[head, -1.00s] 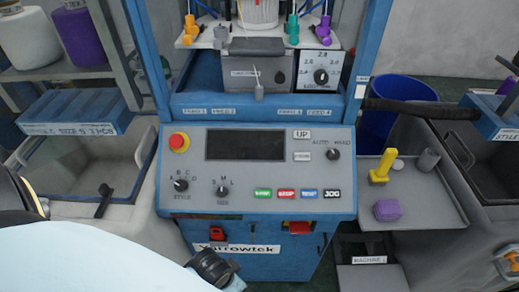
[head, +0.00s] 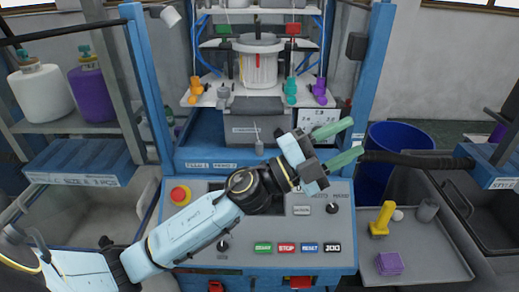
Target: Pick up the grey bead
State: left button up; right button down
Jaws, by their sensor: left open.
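A small pale grey, nearly white round thing (head: 397,214), which looks like the grey bead, lies on the grey side tray (head: 425,262), just right of a yellow upright piece (head: 381,220). A darker grey cylinder (head: 428,210) stands to its right on the same tray. My left gripper (head: 357,137) is open and empty, its two green fingers pointing right. It is in front of the machine's right post, above and left of the tray, well apart from the bead. My right gripper is not in view.
A purple block (head: 389,263) lies near the tray's front. A black bar (head: 415,162) crosses behind the tray, with a blue bin (head: 398,140) beyond. The blue machine post (head: 364,100) stands beside my gripper. The tray's front middle is clear.

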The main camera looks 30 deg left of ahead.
pick_arm(q)
jog(key=s+d+m+g+h, duration=0.15)
jog(key=d+m+g, duration=0.25)
jog(key=m+g, duration=0.55)
jog(key=g+y, duration=0.3)
jog(key=y, duration=1.6)
send_near(258, 144)
jog(key=shift+h, duration=0.25)
jog(key=x, duration=0.1)
jog(key=p+x, duration=0.1)
jog(key=x, duration=0.2)
jog(key=shift+a+f+p, duration=0.3)
jog(key=shift+a, duration=0.1)
jog(key=shift+m, duration=0.25)
jog(key=shift+d+p+x, duration=0.15)
jog(key=shift+p+x, duration=0.3)
jog(key=shift+x, duration=1.05)
jog(key=shift+d+p+x, duration=0.1)
jog(key=shift+p+x, duration=0.3)
jog(key=shift+x, duration=1.15)
jog(key=shift+w, duration=0.1)
jog(key=shift+c, duration=0.3)
grip_shut()
